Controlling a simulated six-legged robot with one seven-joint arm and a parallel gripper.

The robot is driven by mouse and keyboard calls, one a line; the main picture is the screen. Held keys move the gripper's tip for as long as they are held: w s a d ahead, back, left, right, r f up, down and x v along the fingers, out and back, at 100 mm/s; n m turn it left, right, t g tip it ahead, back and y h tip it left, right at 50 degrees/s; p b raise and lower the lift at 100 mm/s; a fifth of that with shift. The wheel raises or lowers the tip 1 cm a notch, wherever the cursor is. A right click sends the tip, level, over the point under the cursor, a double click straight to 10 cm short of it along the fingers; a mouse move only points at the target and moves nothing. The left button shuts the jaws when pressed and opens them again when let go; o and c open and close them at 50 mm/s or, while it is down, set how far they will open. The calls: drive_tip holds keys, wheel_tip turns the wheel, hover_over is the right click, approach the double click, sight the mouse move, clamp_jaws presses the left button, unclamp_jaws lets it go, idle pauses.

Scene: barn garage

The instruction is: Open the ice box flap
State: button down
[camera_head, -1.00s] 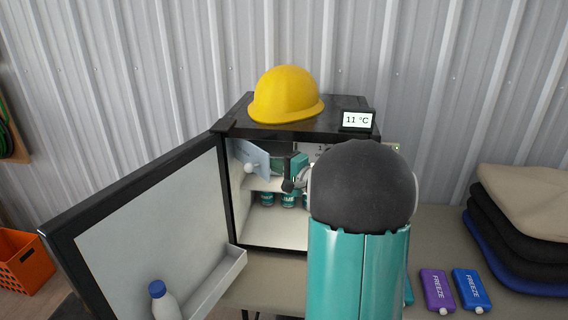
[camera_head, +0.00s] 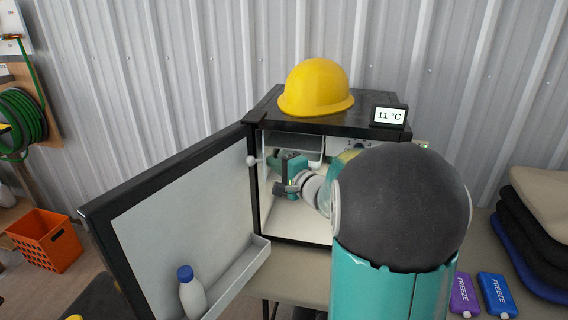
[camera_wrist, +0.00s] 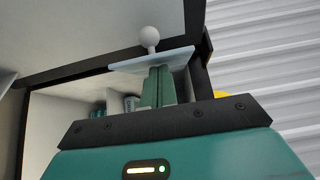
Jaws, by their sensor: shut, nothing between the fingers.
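The ice box flap (camera_wrist: 178,58) is a thin pale-blue panel with a white ball knob (camera_wrist: 149,37). It stands swung out at the left of the upper compartment. In the head view it is nearly edge-on, and its knob (camera_head: 251,160) shows beside the fridge door. The ice compartment (camera_head: 292,146) behind it is exposed. My gripper (camera_wrist: 158,70) is shut and empty, its fingertips against or very near the flap on the face away from the knob; contact is unclear. In the head view my gripper (camera_head: 278,163) is partly hidden by my arm.
The fridge door (camera_head: 180,210) stands wide open at left, with a bottle (camera_head: 192,292) on its shelf (camera_head: 235,278). A yellow helmet (camera_head: 316,88) and a temperature display (camera_head: 389,115) sit on top. Freeze packs (camera_head: 497,294) and folded cloths (camera_head: 540,225) lie at right.

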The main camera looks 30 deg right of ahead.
drive_tip(key=shift+w+a, duration=0.1)
drive_tip(key=shift+a, duration=0.2)
idle(0.5)
